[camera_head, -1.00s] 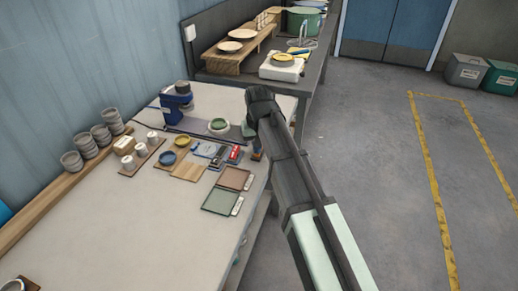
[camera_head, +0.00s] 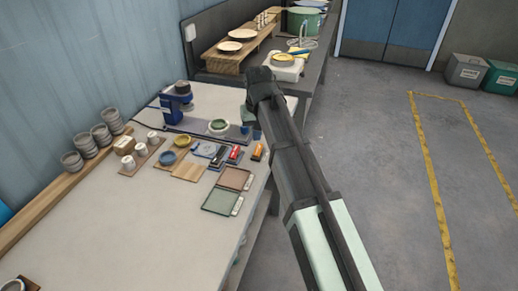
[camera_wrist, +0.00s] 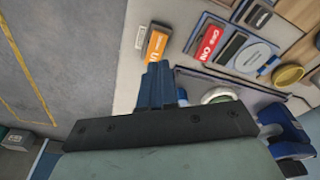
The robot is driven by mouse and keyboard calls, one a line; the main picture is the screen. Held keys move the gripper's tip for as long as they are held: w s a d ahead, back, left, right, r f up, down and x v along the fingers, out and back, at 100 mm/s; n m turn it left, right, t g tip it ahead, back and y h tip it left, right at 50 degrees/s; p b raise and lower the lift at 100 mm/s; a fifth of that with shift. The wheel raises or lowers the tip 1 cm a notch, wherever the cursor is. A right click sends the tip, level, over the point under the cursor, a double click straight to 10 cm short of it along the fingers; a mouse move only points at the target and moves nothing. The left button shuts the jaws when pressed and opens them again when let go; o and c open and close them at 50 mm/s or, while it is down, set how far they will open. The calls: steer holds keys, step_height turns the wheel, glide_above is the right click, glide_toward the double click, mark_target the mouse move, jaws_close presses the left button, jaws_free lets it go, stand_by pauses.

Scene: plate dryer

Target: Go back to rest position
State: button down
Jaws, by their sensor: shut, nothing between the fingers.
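My gripper (camera_wrist: 157,85) shows in the wrist view with its blue fingers together and nothing between them. In the head view the gripper (camera_head: 250,130) is above the far right part of the table (camera_head: 120,215), partly hidden by my arm. An orange block (camera_wrist: 158,42) with lettering lies just beyond the fingertips in the wrist view, apart from them. It also shows in the head view (camera_head: 258,152).
A blue device (camera_head: 177,104) and a green-and-white dish (camera_head: 218,126) stand at the table's back. Shallow trays (camera_head: 220,201) lie near the right edge. Several grey cups (camera_head: 100,134) line the left. Open floor (camera_head: 390,170) lies to the right.

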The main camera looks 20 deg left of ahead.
steer(key=shift+r, duration=0.7)
steer(key=s+d+f+m+g, duration=0.1)
steer(key=d+f+m, duration=0.3)
steer(key=d+f, duration=2.35)
steer(key=s+d+f+m, duration=0.2)
steer(key=s+d+f, duration=0.75)
steer(key=d, duration=0.35)
steer(key=s+f+g, duration=0.3)
steer(key=s+f, duration=0.7)
steer(key=s, duration=0.4)
steer(key=s+f+g, duration=0.4)
steer(key=s+f, duration=0.6)
steer(key=s, duration=0.4)
steer(key=shift+s+f+h, duration=0.3)
steer(key=shift+s+h, duration=0.1)
